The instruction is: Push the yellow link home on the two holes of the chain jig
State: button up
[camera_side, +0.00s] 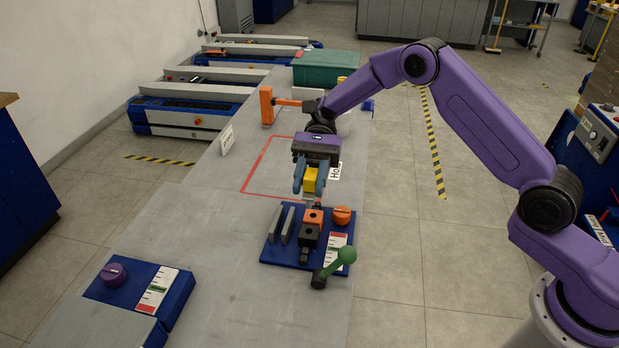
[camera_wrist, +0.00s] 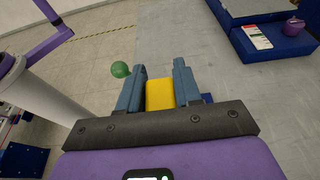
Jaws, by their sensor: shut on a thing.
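My gripper (camera_side: 309,183) is shut on the yellow link (camera_side: 311,178) and holds it above the table, just behind the jig. In the wrist view the yellow link (camera_wrist: 160,94) sits between the two blue-grey fingers of my gripper (camera_wrist: 162,92). The chain jig (camera_side: 271,247) is a blue plate with grey rails, an orange block (camera_side: 314,217), a dark block (camera_side: 309,236) and an orange knob (camera_side: 342,215). The link appears apart from the jig. The side view is too small to make out the two holes clearly, and the gripper hides the jig in the wrist view.
A green-knobbed lever (camera_side: 346,256) stands at the jig's front right corner. A blue box with a purple knob (camera_side: 112,274) is at the front left. A red outline (camera_side: 256,170), an orange post (camera_side: 267,106) and a green bin (camera_side: 325,68) lie farther back. The table's left middle is clear.

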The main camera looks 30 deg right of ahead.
jog(key=shift+f, duration=2.75)
jog(key=shift+f, duration=2)
jog(key=o, duration=1.6)
jog(key=shift+o, duration=0.2)
jog(key=shift+v, duration=2.55)
jog(key=shift+v, duration=2.3)
send_near(310, 203)
jog(key=shift+w+d+r, duration=0.15)
jog(key=shift+w+r, duration=0.15)
jog(key=shift+r, duration=0.2)
jog(key=shift+w+d+r, duration=0.15)
jog(key=shift+w+r, duration=0.1)
jog(key=shift+r, duration=0.3)
